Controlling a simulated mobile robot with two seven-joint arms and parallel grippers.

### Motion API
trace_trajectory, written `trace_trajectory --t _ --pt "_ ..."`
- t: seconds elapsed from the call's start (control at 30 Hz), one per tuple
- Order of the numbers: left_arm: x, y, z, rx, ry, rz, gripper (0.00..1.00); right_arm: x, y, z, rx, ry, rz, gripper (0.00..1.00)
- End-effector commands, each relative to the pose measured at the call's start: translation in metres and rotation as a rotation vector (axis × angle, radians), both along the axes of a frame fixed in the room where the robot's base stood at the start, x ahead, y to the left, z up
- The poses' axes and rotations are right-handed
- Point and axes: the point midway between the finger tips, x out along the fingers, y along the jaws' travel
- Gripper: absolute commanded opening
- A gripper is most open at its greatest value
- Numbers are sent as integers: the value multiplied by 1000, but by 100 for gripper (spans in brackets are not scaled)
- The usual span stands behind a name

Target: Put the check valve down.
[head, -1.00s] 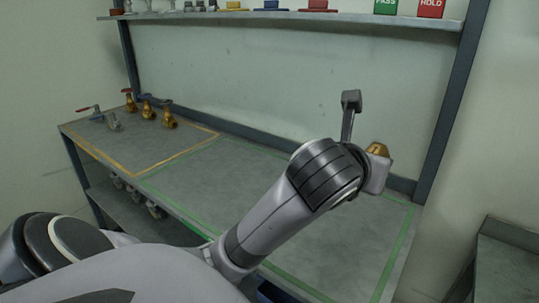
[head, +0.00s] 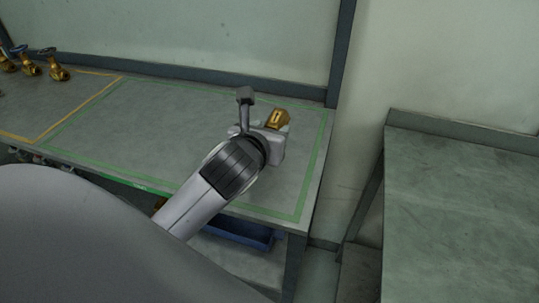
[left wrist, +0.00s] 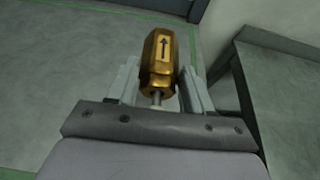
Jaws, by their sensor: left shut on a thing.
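The check valve (left wrist: 158,58) is a brass hexagonal body with a dark arrow on a plate. It lies between the two fingers of my left gripper (left wrist: 158,88) in the left wrist view. In the head view the check valve (head: 278,118) shows at the far end of my left gripper (head: 275,135), over the right part of the green-taped area (head: 180,105) of the bench. The gripper is shut on it. The gripper hides its underside, so I cannot tell whether it touches the bench top. My right gripper is not in view.
Several brass valves (head: 58,73) stand at the far left in the yellow-taped area (head: 100,97). The green-taped area around my gripper is otherwise clear. A second grey table (head: 460,190) stands at the right across a gap. A blue bin (head: 240,232) sits on the lower shelf.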

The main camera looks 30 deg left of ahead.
Motion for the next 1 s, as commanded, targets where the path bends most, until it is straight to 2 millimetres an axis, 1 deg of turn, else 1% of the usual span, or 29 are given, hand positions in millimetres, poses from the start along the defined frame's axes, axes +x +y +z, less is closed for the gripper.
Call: trace_trajectory --t 0.03,0.1,0.27,0.5,0.57,1.0 --pt "0 0 -8 -1 0 0 0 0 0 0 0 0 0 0" --pt "0 0 -16 -1 -2 -1 0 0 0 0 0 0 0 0" --pt "0 0 -27 0 -4 -1 0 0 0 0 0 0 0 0" --pt "0 0 -59 -1 -1 0 0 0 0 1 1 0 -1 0" --pt "0 0 -64 -1 -3 -1 0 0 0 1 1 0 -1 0" --pt "0 0 -70 2 -6 -1 0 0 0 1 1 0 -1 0"
